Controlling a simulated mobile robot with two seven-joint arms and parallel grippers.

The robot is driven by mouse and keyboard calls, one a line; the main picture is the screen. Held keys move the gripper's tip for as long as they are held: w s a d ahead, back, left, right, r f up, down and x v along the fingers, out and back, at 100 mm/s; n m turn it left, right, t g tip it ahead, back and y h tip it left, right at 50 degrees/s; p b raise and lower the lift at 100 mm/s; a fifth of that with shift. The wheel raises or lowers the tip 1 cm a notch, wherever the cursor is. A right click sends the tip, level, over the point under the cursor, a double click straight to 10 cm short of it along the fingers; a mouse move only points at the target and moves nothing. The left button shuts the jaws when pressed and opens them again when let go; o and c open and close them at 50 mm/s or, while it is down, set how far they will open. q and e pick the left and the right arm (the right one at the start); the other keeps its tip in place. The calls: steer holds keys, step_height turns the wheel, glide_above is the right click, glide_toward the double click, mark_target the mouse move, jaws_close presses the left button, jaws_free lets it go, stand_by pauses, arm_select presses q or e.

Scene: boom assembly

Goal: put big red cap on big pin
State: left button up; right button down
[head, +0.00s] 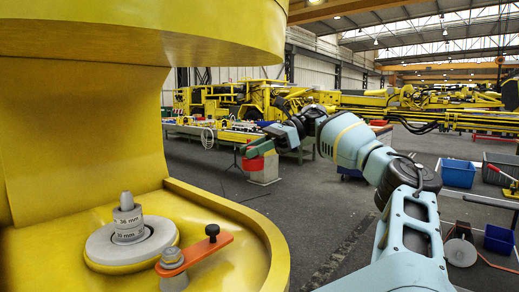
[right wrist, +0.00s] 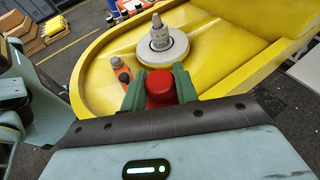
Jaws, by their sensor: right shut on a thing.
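The big pin (head: 127,218) is a grey stepped pin with "36 mm" and "30 mm" marked on it. It stands upright on a round grey disc in the yellow boom part, at the lower left of the head view. It also shows in the right wrist view (right wrist: 158,36), with its top bare. My right gripper (head: 257,154) has green fingers shut on the big red cap (head: 253,164). The cap sits between the fingers in the right wrist view (right wrist: 161,88). Gripper and cap are in the air, apart from the pin and beyond the yellow rim. My left gripper is not in view.
An orange lever (head: 205,254) with a black knob lies beside the disc, near the curved yellow rim (head: 262,226). A yellow overhang (head: 150,25) covers the space above the pin. Blue bins (head: 458,173) stand on the floor at right.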

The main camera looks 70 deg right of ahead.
steer(key=shift+w+a+f+b, duration=0.15)
steer(key=shift+w+a+b, duration=0.75)
steer(key=shift+w+a, duration=2.4)
steer(key=shift+w+a+f+b, duration=0.2)
steer(key=shift+w+a+b, duration=0.75)
steer(key=shift+w+a, duration=2.35)
steer(key=shift+w+a+f+b, duration=0.15)
steer(key=shift+w+a+b, duration=0.75)
steer(key=shift+w+a, duration=2.4)
steer(key=shift+w+a+b, duration=0.55)
steer(key=shift+w+a, duration=0.15)
steer(key=shift+a, duration=0.35)
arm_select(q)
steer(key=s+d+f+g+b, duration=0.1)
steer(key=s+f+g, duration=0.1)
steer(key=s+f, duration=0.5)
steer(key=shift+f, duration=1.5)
arm_select(e)
steer(key=shift+f, duration=1.5)
steer(key=c, duration=1.1)
jaws_free()
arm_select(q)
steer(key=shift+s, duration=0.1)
arm_select(e)
steer(key=shift+o, duration=0.5)
steer(key=shift+s, duration=0.1)
